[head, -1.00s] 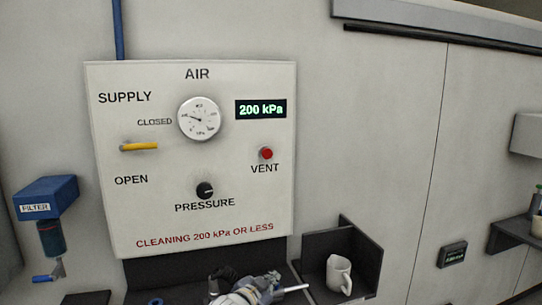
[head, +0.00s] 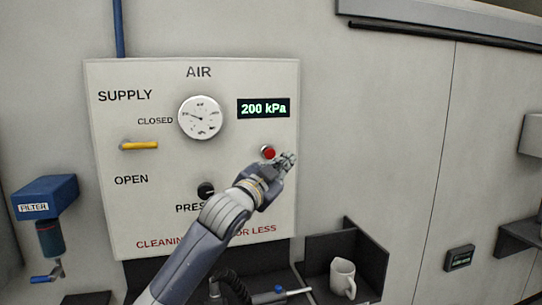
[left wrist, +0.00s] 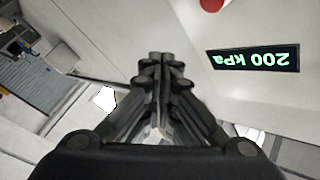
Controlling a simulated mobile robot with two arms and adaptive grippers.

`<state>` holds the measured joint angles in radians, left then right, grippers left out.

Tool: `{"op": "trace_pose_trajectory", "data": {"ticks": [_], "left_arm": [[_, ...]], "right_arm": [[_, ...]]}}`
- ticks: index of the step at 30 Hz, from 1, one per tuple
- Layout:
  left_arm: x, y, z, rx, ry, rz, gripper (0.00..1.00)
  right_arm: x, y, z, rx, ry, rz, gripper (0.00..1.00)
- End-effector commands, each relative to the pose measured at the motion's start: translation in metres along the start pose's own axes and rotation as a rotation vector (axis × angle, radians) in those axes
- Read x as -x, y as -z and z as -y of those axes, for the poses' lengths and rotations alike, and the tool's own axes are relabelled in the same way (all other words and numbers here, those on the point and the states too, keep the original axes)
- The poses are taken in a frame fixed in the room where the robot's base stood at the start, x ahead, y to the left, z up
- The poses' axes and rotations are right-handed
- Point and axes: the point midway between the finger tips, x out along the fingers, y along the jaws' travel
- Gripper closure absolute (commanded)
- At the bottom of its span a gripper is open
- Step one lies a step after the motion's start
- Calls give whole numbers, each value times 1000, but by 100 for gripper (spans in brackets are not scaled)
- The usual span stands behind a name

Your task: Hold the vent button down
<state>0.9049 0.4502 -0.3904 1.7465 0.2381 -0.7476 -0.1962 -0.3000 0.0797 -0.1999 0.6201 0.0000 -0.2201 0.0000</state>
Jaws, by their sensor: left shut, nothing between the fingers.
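The red vent button (head: 269,153) sits on the right side of the white AIR panel (head: 130,220). My left gripper (head: 289,158) is shut and empty, just to the right of the button in the head view. I cannot tell whether it touches the panel. My arm covers the VENT label and part of the lower lettering. In the left wrist view the closed fingers (left wrist: 160,62) point toward the panel, and the red button (left wrist: 212,4) shows only partly at the top edge. The green display (head: 264,108) reads 200 kPa. My right gripper is not in view.
A yellow supply handle (head: 139,146), a round gauge (head: 200,118) and a black pressure knob (head: 206,190) are on the panel. A blue filter (head: 46,196) hangs at left. A white mug (head: 342,277) stands in a dark holder below right.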

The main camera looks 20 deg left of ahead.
Motion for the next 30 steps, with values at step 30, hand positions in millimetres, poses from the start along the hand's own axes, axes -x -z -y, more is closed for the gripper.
{"op": "trace_pose_trajectory", "data": {"ticks": [30], "left_arm": [[-58, -41, 43, 2, -1, 3, 100]], "right_arm": [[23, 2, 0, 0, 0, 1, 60]]}}
